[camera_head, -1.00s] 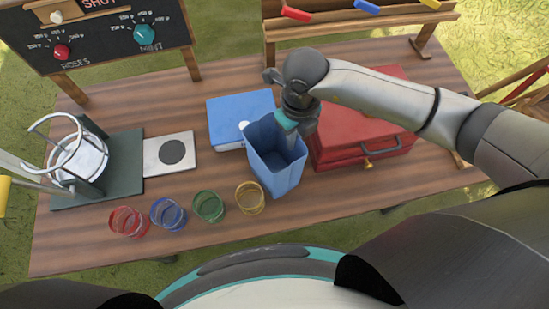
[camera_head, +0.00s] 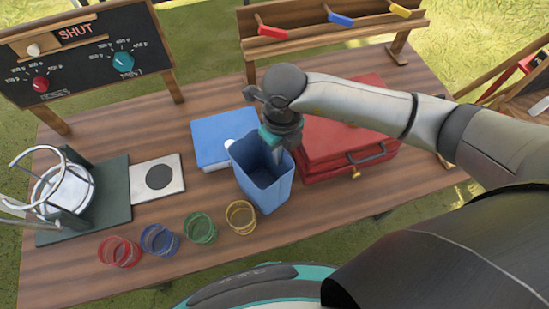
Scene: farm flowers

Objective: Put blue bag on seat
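The blue bag (camera_head: 268,195) is an open-topped, upright blue container near the middle of the table. My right gripper (camera_head: 277,155) points down at the bag's far right rim, and a pale finger shows inside the opening. Whether its fingers are closed on the bag wall is hidden. A pale square plate with a dark disc (camera_head: 143,188) lies left of the bag. A dark green stand (camera_head: 113,203) with a silver round pan and ring is at the far left. Nothing is clearly marked as the seat. My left gripper is out of view.
A blue box (camera_head: 212,136) is behind the bag and a red case (camera_head: 325,150) is to its right. Red (camera_head: 117,252), blue (camera_head: 158,240), green (camera_head: 200,228) and yellow (camera_head: 241,216) ring cups line the front. A dial board (camera_head: 85,60) and a rack (camera_head: 330,37) stand behind.

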